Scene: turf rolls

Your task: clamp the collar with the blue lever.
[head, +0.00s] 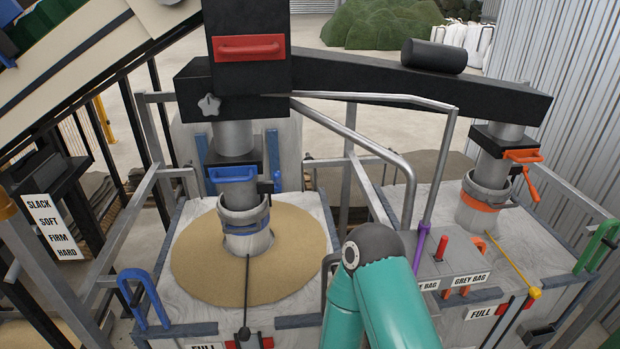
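The left collar (242,203) is a grey ring around the lower end of the left spout (233,138), with a blue band (245,226) just below it. A blue lever handle (232,174) is on the dark block above this collar. Another blue curved handle (145,296) stands at the front left of the left bag. Whether the collar is clamped I cannot tell. A teal arm of mine rises at the bottom middle, apart from the collar. Neither gripper shows.
Sand-coloured material (205,262) surrounds the left spout on the white bag top. The right spout (510,137) has an orange lever (522,155) and orange band (479,203). A panel (455,262) with a red stick stands between. Grey rails and a black overhead beam (490,92) limit room.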

